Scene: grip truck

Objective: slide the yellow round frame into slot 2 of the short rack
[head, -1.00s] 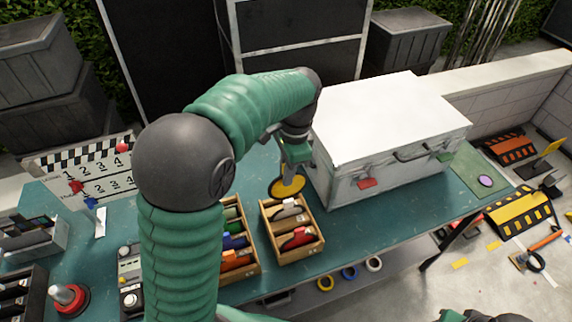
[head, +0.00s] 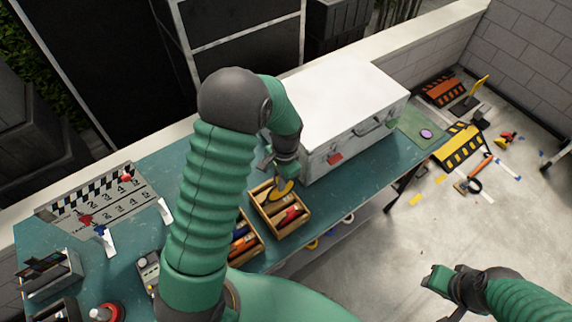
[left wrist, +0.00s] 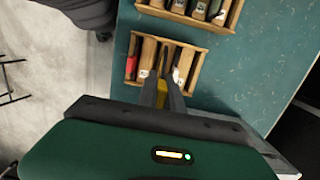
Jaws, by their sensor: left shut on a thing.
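My left gripper (head: 279,180) is shut on the yellow round frame (head: 285,190), holding it at the far part of the short wooden rack (head: 291,229). In the left wrist view, the fingers (left wrist: 170,88) reach over the short rack (left wrist: 190,46) with a yellow strip of the frame (left wrist: 162,93) between them. The rack holds red and pale pieces in its slots. I cannot tell whether the frame is inside a slot or just above it, nor which slot. My right gripper (head: 440,281) is at the lower right, away from the table; its jaw opening is unclear.
Another wooden rack (head: 256,254) with coloured pieces stands left of the short rack, partly behind my arm. A large white case (head: 345,105) stands close on the right. A clapperboard (head: 100,205) lies at the left of the green table (head: 155,165).

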